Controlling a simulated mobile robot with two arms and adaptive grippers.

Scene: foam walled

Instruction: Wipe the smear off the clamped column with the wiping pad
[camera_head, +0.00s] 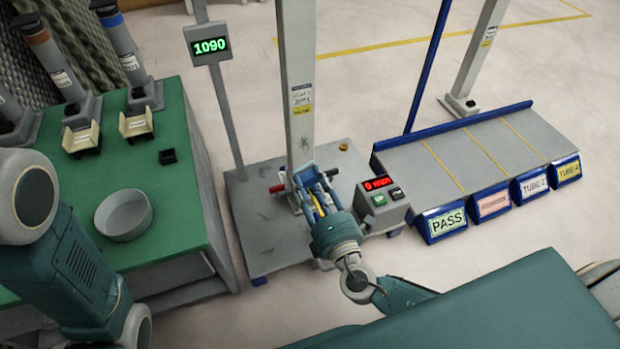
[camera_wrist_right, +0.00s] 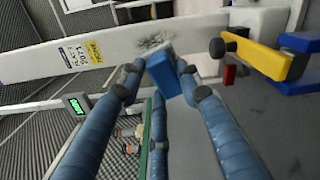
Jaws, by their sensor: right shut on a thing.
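The column (camera_head: 297,60) stands upright on a grey base plate, with a white and yellow label. In the right wrist view, the pale column (camera_wrist_right: 40,65) runs across the top. A dark, scratchy smear (camera_wrist_right: 154,40) shows on it, right of the label. My right gripper (camera_head: 304,174) is in front of the column's lower part. In the wrist view, its fingertips (camera_wrist_right: 157,68) are shut on a blue wiping pad (camera_wrist_right: 164,78). The pad's top edge is just below the smear; I cannot tell whether it touches the column. My left gripper is not in view.
A yellow and blue clamp part (camera_wrist_right: 268,56) is beside the column. A control box (camera_head: 380,197) stands right of my gripper. A green table (camera_head: 165,255) with a round bowl (camera_head: 123,214) is left. A grey sloped rack (camera_head: 480,155) with labelled bins is right.

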